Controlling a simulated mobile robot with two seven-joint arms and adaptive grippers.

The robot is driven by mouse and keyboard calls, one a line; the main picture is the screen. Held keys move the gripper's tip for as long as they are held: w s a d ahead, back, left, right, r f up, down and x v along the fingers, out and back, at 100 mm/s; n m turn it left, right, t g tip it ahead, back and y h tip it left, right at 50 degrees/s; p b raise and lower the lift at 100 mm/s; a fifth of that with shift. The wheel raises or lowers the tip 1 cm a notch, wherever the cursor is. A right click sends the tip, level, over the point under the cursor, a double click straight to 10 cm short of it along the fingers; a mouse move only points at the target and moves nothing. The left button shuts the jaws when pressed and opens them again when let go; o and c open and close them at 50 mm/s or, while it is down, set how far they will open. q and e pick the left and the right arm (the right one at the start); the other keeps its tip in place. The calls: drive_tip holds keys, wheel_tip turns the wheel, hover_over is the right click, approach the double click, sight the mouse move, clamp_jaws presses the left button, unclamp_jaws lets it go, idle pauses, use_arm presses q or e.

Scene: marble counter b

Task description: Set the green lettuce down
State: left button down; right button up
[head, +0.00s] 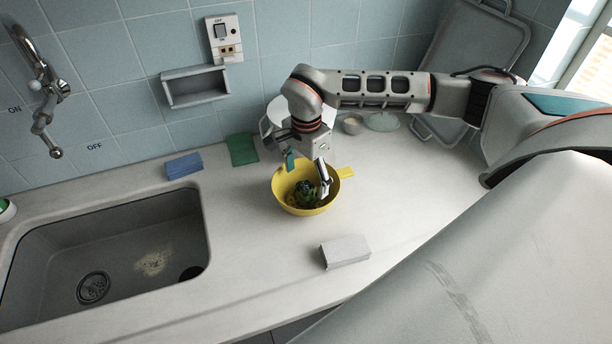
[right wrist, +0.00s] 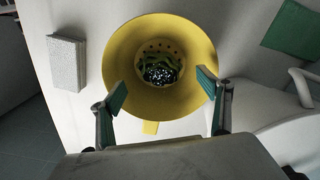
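The green lettuce (head: 307,193) lies inside a yellow colander (head: 284,200) on the counter. In the right wrist view the lettuce (right wrist: 160,72) sits at the bottom of the colander (right wrist: 125,50), dark green with pale specks. My right gripper (head: 308,174) is above the colander with its fingers spread apart. In the right wrist view the two teal-padded fingers of the gripper (right wrist: 161,84) stand wide apart with nothing between their pads, and the lettuce is apart from them. My left gripper is not in view.
A pale block (head: 345,251) lies in front of the colander. A sink (head: 130,235) is at the left, with a blue sponge (head: 184,165) and a green cloth (head: 242,149) behind it. A white pot, small bowl (head: 353,124) and lid (head: 382,121) stand behind.

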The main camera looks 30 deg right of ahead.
sight(306, 186)
idle(0.6)
wheel_tip(306, 186, up, 7)
idle(0.5)
